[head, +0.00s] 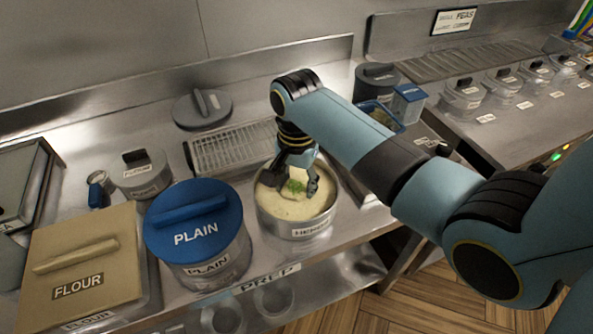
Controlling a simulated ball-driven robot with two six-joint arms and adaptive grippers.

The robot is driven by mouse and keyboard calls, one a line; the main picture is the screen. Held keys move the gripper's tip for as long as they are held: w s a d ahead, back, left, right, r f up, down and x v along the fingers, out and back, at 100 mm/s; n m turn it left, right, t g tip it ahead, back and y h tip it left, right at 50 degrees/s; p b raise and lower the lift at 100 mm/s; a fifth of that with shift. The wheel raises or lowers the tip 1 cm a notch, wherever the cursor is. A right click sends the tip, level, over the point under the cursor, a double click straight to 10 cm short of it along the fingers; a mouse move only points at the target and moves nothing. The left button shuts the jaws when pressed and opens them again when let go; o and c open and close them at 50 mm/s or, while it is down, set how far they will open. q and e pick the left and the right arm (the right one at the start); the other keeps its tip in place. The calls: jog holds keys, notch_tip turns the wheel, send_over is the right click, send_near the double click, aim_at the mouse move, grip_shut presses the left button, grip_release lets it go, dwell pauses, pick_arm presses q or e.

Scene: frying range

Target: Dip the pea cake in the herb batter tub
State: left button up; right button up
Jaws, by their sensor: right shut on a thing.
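The herb batter tub (318,228) is a round steel tub, open on top and full of pale batter, near the front edge of the prep counter. My right gripper (296,188) points down inside its rim, with the fingertips at the batter. It is shut on the pea cake (297,185), which shows only as a small green patch between the fingers. The fingers hide most of it, and I cannot tell how deep it sits in the batter. My left gripper is not in view.
Left of the tub stand the blue-lidded PLAIN tub (196,230) and the tan-lidded FLOUR bin (85,258). A wire rack (225,150) and a loose dark lid (202,108) lie behind. A dark lidded pot (376,80) and a blue box (407,103) stand to the right.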

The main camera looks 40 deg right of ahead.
jog(key=shift+r, duration=3.4)
notch_tip(320, 180, up, 3)
